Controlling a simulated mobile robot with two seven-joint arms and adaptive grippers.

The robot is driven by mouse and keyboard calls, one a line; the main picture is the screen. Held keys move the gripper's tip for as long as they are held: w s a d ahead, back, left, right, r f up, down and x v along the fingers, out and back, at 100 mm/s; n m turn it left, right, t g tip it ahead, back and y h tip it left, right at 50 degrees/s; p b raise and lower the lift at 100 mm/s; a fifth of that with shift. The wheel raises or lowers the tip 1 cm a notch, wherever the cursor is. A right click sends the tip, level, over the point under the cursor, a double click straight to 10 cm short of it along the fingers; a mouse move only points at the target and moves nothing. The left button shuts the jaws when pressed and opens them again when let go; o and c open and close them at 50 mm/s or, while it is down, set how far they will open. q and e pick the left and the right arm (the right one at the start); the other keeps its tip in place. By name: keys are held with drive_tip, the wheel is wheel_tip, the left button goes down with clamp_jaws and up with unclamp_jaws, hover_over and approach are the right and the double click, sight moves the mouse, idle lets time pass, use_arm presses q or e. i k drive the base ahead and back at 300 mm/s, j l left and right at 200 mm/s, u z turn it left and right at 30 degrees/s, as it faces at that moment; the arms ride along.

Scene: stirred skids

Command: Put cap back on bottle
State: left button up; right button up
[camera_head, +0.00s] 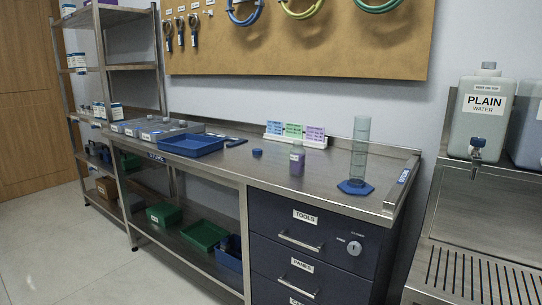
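A small clear bottle (297,160) with purple contents and a pale label stands upright on the steel workbench (225,168). Its top appears uncapped, though it is small in the picture. A small blue cap (257,153) lies on the bench to the left of the bottle, apart from it. Neither of my grippers is in view.
A blue tray (190,145) is to the left on the bench. A graduated cylinder (360,150) on a blue base (355,188) stands right of the bottle. Coloured cards (294,131) stand behind. A plain water container (480,115) is at far right. The bench front is clear.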

sight(297, 154)
drive_tip(key=j+z, duration=0.15)
drive_tip(key=z, duration=0.3)
drive_tip(key=j+z, duration=0.15)
drive_tip(key=z, duration=0.25)
drive_tip(key=j+z, duration=0.15)
drive_tip(key=z, duration=0.3)
drive_tip(key=k+j+z, duration=0.3)
drive_tip(key=j, duration=0.15)
drive_tip(key=k+j+z, duration=0.3)
drive_tip(key=j, duration=0.15)
drive_tip(key=k+j, duration=0.6)
drive_tip(key=j+z, duration=0.05)
